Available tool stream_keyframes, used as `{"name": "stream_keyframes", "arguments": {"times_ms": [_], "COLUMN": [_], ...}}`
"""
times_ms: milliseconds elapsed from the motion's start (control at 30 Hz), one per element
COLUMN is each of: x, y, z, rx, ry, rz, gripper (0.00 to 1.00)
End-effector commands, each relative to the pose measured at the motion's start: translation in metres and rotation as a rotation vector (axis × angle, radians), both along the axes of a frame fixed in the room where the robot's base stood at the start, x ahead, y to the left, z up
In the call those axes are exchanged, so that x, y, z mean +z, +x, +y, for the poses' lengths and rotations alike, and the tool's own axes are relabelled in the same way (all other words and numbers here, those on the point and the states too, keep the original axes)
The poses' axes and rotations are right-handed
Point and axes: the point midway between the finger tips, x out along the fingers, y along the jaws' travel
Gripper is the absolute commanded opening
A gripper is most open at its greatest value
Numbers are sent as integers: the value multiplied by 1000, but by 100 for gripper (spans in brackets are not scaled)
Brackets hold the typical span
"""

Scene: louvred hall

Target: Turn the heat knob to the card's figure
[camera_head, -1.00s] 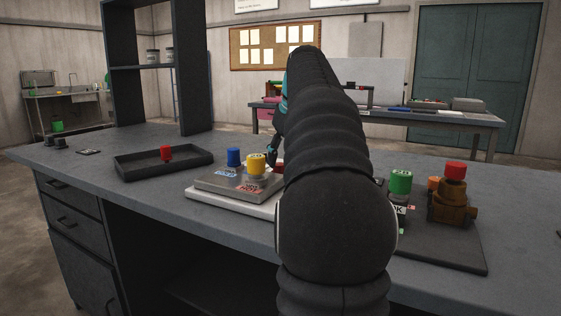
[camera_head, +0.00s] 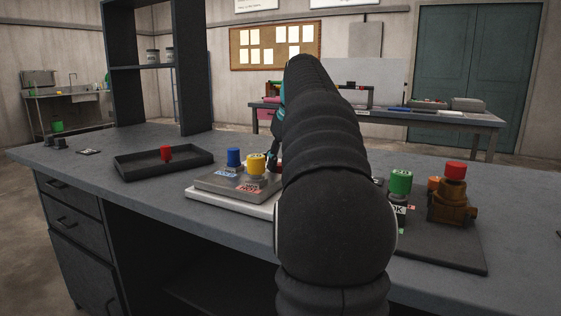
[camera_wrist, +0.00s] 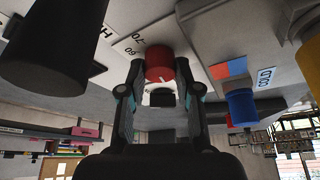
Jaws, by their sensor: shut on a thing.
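The red knob (camera_wrist: 159,62) shows in the wrist view between my two fingers, with a white pointer line on it. It stands on a pale dial plate marked 60 and 70 (camera_wrist: 133,44). My gripper (camera_wrist: 158,78) is shut on the red knob. In the head view the gripper (camera_head: 274,160) is mostly hidden behind my arm, as is the red knob.
A blue knob (camera_head: 233,156) and a yellow knob (camera_head: 256,164) stand on the grey panel (camera_head: 215,184) beside my gripper. A black tray (camera_head: 185,165) with a red piece lies left. A green-capped bottle (camera_head: 400,183) and brown valve (camera_head: 452,206) stand right.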

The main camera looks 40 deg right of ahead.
Motion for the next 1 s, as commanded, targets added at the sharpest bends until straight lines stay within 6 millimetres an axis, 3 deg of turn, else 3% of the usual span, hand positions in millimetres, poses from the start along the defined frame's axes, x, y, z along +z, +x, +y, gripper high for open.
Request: {"name": "stream_keyframes", "arguments": {"times_ms": [267, 1000], "x": [0, 0], "y": [1, 3], "z": [2, 4], "rx": [-142, -831], "ry": [-1, -1], "rz": [0, 1], "gripper": [0, 0]}}
